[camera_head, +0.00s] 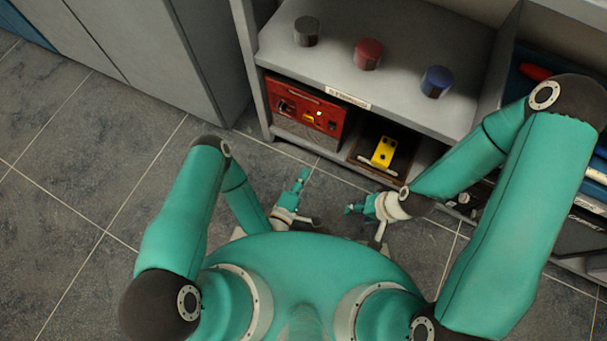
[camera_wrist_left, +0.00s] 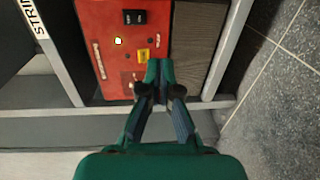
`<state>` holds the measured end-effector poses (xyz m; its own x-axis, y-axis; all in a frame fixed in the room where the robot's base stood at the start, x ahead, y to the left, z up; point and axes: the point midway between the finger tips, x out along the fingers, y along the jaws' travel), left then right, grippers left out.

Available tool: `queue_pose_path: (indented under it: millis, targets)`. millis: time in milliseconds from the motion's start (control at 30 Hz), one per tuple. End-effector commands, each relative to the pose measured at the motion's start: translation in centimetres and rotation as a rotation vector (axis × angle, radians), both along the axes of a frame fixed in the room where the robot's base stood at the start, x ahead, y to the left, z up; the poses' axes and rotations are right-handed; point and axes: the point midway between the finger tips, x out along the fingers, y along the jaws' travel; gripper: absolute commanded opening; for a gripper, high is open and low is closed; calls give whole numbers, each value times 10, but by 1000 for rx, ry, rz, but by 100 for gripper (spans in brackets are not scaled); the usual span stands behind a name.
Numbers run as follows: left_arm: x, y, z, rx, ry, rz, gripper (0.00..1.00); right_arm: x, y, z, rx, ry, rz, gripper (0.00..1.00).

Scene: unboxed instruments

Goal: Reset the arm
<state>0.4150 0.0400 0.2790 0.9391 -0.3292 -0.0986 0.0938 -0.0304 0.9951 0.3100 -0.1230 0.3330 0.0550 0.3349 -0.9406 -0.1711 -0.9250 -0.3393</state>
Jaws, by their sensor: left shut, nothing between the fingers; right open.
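My left gripper (camera_head: 304,174) is in front of the shelf unit, on the near side of the red instrument box (camera_head: 325,107). Its fingers are together and empty. In the left wrist view, the closed fingertips (camera_wrist_left: 159,66) overlap the red panel (camera_wrist_left: 112,75) beside a yellow button (camera_wrist_left: 143,55); I cannot tell whether they touch it. A black switch (camera_wrist_left: 134,17) and a small bright light (camera_wrist_left: 118,41) also show on that panel. My right gripper (camera_head: 350,209) is open and empty, to the right of the left one, in front of the lower shelf.
Dark grey (camera_head: 306,31), red (camera_head: 368,54) and blue (camera_head: 437,81) cylinders stand on the upper shelf (camera_head: 400,104). A yellow item (camera_head: 384,152) is in the lower compartment. A grey cabinet (camera_head: 150,55) stands at the left. The tiled floor (camera_head: 75,185) is clear.

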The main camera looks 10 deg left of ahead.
Motion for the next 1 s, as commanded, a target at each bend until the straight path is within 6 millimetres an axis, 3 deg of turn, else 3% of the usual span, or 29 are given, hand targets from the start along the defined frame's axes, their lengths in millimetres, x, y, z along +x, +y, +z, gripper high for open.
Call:
queue_pose_path:
  millis: [367, 467, 567, 700, 800, 900, 1000]
  targets:
    - [0, -1, 0, 0, 0, -3, 0, 0, 0, 0, 0, 0, 0, 53]
    - [9, 2, 7, 6, -21, -2, 0, 0, 0, 0, 0, 0, 0, 53]
    - [31, 11, 25, 22, -76, 7, 0, 0, 0, 0, 0, 0, 0, 53]
    - [75, 36, 78, 71, -168, 30, 0, 0, 0, 0, 0, 0, 0, 53]
    - [102, 51, 106, 177, -138, 16, 0, 0, 0, 0, 0, 0, 0, 53]
    - [115, 65, 118, 357, -32, -34, 0, 0, 0, 0, 0, 0, 0, 53]
    - [104, 78, 115, 549, 133, -124, 0, 0, 0, 0, 0, 0, 0, 53]
